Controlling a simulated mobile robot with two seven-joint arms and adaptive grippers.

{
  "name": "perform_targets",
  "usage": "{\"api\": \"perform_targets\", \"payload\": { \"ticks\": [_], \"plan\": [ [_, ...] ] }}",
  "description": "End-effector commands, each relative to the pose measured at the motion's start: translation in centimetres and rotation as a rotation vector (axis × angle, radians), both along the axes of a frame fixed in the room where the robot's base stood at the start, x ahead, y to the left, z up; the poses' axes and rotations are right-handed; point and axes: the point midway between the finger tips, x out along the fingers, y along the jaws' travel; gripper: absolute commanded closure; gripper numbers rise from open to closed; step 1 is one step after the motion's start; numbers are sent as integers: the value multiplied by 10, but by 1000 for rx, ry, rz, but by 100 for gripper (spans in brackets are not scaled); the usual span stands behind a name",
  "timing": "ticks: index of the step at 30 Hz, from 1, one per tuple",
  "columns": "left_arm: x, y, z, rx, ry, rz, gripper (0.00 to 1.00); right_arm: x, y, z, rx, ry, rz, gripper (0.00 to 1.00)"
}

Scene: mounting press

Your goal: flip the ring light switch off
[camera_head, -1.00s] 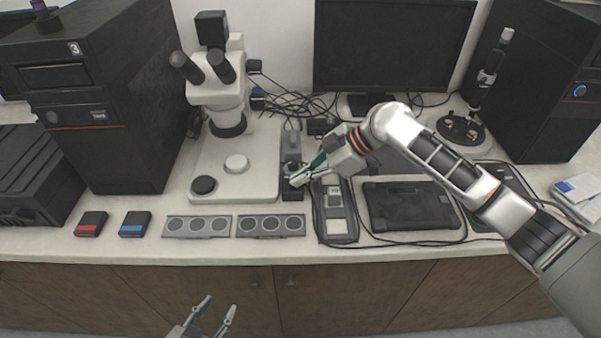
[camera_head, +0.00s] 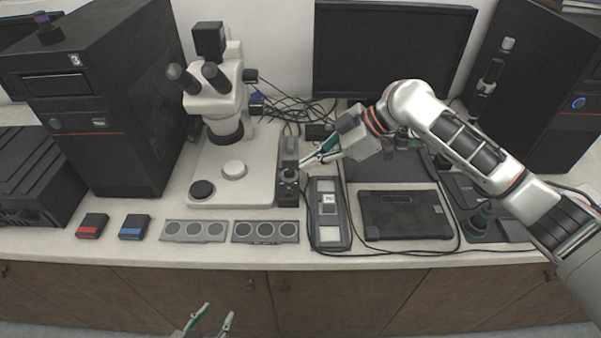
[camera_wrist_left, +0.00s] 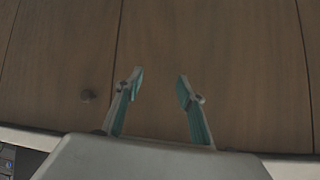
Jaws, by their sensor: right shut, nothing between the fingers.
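A small dark box (camera_head: 288,197) with a knob or switch on top stands just right of the microscope's base; it looks like the ring light's control. The switch position is too small to tell. The microscope (camera_head: 213,100) has a dark ring under its head. My right gripper (camera_head: 305,166) is shut and empty, above and slightly right of the dark box, apart from it as far as I can see. My left gripper (camera_head: 213,322) is open and empty in front of the counter; the left wrist view also shows its spread fingers (camera_wrist_left: 160,85).
A grey handheld device (camera_head: 329,232) lies right of the box, and a black tablet (camera_head: 405,214) further right. Two grey trays with round wells (camera_head: 265,231) lie in front of the microscope. Cables (camera_head: 298,108) run behind. Wooden cabinet doors (camera_wrist_left: 225,50) face my left gripper.

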Motion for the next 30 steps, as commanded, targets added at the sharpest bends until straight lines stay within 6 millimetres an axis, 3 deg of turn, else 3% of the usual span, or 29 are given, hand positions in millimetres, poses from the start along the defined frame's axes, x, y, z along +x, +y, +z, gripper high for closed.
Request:
{"api": "perform_targets", "payload": {
  "ticks": [3,10,30],
  "plan": [
    [2,-2,3,-4,-11,-4,61,2,-17,16,-1,-4,-1,100],
    [4,2,4,7,-19,-16,61,4,-34,34,0,-1,-1,100],
    [9,-1,8,2,-28,-15,61,4,-36,37,1,0,0,100]
  ]
}}
